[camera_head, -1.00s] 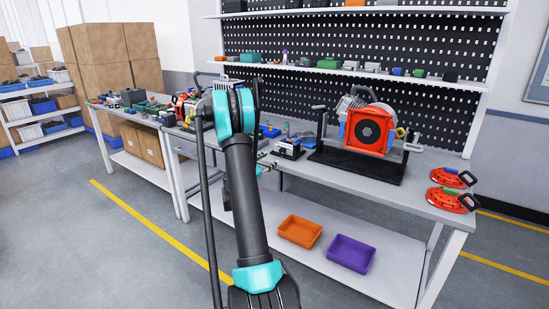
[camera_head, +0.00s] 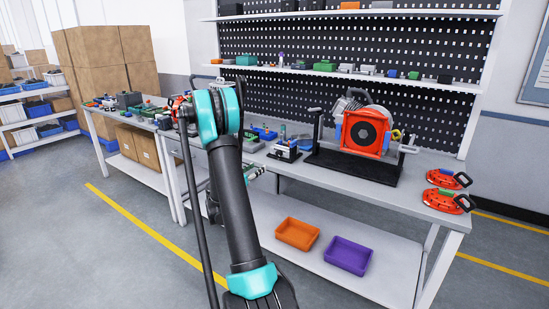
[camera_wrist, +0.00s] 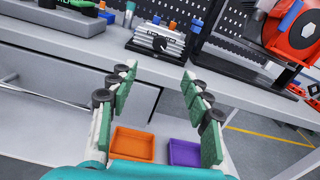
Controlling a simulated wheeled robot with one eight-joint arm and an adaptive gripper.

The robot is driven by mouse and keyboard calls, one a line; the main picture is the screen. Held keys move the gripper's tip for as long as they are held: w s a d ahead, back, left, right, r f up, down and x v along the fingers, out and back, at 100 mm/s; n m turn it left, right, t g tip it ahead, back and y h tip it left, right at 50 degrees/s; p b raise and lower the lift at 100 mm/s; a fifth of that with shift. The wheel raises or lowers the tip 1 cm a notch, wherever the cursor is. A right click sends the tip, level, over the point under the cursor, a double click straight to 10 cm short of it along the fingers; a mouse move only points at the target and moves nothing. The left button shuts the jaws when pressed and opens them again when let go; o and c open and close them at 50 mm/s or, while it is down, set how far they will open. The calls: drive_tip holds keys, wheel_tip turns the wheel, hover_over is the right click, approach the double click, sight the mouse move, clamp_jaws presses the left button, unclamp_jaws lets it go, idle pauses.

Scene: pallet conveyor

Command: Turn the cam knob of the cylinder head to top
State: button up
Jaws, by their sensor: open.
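The cylinder head (camera_wrist: 157,42) is a silver block on a black base, standing on the bench near the front edge in the wrist view. Its dark cam knob (camera_wrist: 160,43) faces me; its exact pointing direction is too small to tell. In the head view the cylinder head (camera_head: 285,151) is small, just right of my arm. My gripper (camera_wrist: 158,70) is open and empty, its green-padded fingers spread apart. In the wrist view the cylinder head appears beyond the gap between the fingertips, apart from them. In the head view my arm hides much of the gripper.
A red-framed machine (camera_head: 365,131) on a black base stands right of the cylinder head. Red handled tools (camera_head: 450,201) lie at the bench's right end. Orange (camera_head: 297,233) and purple (camera_head: 347,255) trays sit on the lower shelf. Small parts lie left of the cylinder head.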

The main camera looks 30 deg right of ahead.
approach(278, 154)
drive_tip(key=x, duration=0.8)
drive_tip(key=shift+w+d+r, duration=0.1)
drive_tip(key=shift+w+d, duration=0.05)
drive_tip(key=shift+d, duration=0.05)
clamp_jaws()
